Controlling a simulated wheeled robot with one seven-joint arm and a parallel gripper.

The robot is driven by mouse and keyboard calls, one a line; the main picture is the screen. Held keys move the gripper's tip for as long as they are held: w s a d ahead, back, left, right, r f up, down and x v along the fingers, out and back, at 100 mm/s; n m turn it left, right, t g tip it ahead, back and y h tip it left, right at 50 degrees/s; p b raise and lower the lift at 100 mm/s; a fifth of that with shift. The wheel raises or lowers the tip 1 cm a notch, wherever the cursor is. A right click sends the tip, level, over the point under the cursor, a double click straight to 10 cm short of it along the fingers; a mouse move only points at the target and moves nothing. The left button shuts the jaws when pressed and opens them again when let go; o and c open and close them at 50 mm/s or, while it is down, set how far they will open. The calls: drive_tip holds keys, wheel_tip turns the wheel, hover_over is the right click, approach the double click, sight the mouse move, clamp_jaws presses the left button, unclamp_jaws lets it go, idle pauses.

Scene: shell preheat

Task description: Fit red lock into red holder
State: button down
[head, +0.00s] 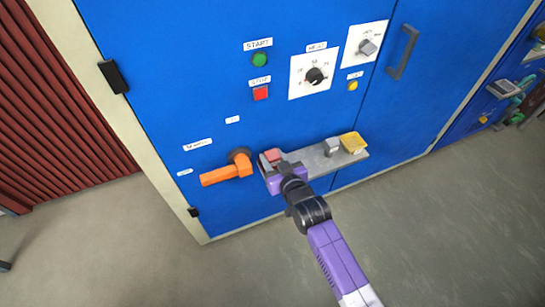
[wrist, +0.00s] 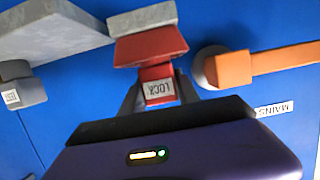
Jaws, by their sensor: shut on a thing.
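My gripper (head: 275,164) is at the left end of the grey shelf on the blue cabinet. In the wrist view its dark fingers (wrist: 160,98) are shut on the red lock (wrist: 158,90), a small red block with a white "LOCK" label, seen upside down. A wider red piece, apparently the red holder (wrist: 150,46), lies just beyond the lock and seems to touch it, with a grey slab (wrist: 142,18) behind. I cannot tell whether the lock is seated. In the head view only a bit of red (head: 272,155) shows beside my gripper.
An orange mains handle (head: 225,172) sits close left of my gripper; it also shows in the wrist view (wrist: 270,63). The shelf (head: 318,162) carries a grey block (head: 332,147) and a yellow piece (head: 353,142) at its right. Open floor lies in front.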

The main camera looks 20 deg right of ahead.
drive_tip(key=c, duration=0.9)
unclamp_jaws()
drive_tip(key=shift+f, duration=0.1)
drive_tip(key=shift+s+r+p, duration=0.15)
drive_tip(key=shift+r+p, duration=0.25)
drive_tip(key=shift+r, duration=0.05)
drive_tip(key=v, duration=1.1)
drive_tip(key=shift+s+r+p, duration=0.1)
drive_tip(key=shift+s+p, duration=0.25)
